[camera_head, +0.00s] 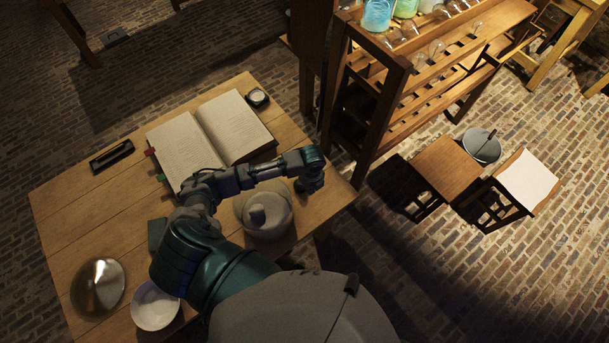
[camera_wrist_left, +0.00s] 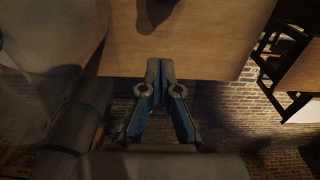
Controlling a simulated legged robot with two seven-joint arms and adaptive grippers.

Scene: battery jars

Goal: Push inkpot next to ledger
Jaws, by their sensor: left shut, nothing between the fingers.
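The ledger (camera_head: 232,124) lies open on the wooden table, two pale pages up. A small dark round pot with a pale top, which looks like the inkpot (camera_head: 257,97), stands close beside the ledger's upper right corner; I cannot tell if they touch. My left gripper (camera_head: 310,187) is near the table's right edge, right of the lidded jar and apart from the pot. In the left wrist view its fingers (camera_wrist_left: 160,66) are shut and empty over the table edge. A dark shape (camera_wrist_left: 157,10) at that view's top is cut off and unclear.
A pale lidded jar (camera_head: 266,213) stands beside my left forearm. A white bowl (camera_head: 155,306), a metal dish (camera_head: 97,287) and a dark tray (camera_head: 111,157) are on the table (camera_head: 75,205). A wooden rack (camera_head: 390,110) with glassware stands beyond the right edge.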

